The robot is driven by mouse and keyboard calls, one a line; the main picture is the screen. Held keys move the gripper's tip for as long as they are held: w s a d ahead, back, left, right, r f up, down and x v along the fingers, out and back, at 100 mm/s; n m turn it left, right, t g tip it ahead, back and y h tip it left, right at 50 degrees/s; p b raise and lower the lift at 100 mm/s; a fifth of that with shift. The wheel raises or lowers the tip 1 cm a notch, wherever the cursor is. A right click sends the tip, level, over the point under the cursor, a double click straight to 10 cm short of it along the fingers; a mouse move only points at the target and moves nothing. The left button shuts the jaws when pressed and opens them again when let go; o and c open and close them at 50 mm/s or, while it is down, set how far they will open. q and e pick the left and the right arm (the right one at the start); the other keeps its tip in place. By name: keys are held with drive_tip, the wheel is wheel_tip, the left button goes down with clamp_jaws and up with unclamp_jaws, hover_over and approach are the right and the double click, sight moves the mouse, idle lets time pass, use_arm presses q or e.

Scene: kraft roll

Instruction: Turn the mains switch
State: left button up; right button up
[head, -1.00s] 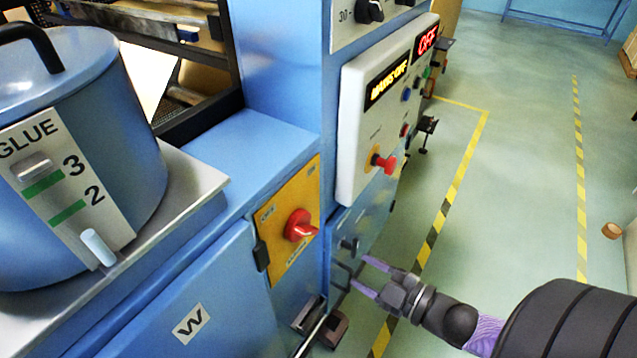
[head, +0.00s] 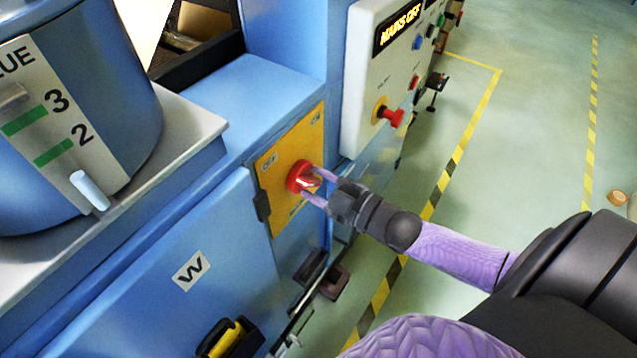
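The mains switch (head: 296,177) is a red rotary knob on a yellow plate (head: 279,222), on the front of the blue machine. My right gripper (head: 311,184) is at the knob, with one finger above and one below its handle. The fingers look parted, with the handle between or just in front of them; I cannot tell whether they touch it. The display (head: 400,28) on the grey panel above reads "MAINS OFF". My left gripper is not in view.
A red emergency knob (head: 393,117) sticks out of the grey panel above right. A blue glue pot (head: 120,105) stands on a ledge at left. A black and yellow handle (head: 228,338) is low on the machine.

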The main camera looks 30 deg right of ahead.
clamp_jaws()
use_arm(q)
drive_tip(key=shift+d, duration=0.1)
